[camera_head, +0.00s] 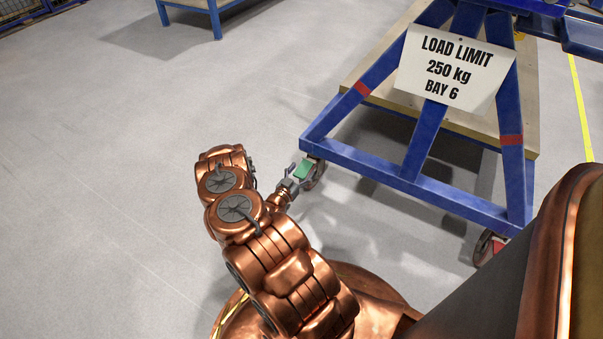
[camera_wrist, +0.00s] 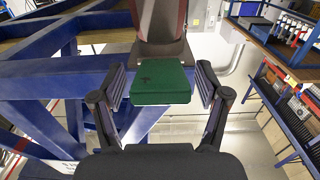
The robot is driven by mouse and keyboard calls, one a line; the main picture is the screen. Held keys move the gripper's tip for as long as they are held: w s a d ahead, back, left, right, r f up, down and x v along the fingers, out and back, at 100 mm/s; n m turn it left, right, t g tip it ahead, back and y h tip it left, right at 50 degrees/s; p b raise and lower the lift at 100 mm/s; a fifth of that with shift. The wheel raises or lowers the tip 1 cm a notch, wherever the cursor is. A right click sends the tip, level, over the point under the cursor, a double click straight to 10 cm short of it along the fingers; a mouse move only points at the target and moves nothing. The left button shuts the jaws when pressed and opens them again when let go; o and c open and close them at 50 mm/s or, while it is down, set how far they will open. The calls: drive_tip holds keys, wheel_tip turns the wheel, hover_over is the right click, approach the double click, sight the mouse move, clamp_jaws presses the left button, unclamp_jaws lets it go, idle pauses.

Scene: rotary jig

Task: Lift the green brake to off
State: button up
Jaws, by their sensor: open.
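The green brake (camera_head: 304,169) is a small flat pedal on the caster (camera_head: 316,175) at the near left corner of the blue cart. In the wrist view the green brake (camera_wrist: 162,85) shows a small dark mark on its face, with the dark caster wheel (camera_wrist: 160,28) behind it. My gripper (camera_head: 294,176) is low beside this corner. In the wrist view my gripper (camera_wrist: 162,88) is open, with one finger on each side of the brake. A gap shows on both sides, and I cannot tell how deep the brake sits between the fingers.
The blue cart frame (camera_head: 420,185) stands close to my gripper and carries a load limit sign (camera_head: 455,68). Another caster with a red part (camera_head: 489,247) is at its right corner. The grey floor (camera_head: 110,170) to the left is clear.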

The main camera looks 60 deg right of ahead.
drive_tip(key=shift+d, duration=0.1)
clamp_jaws()
idle(0.7)
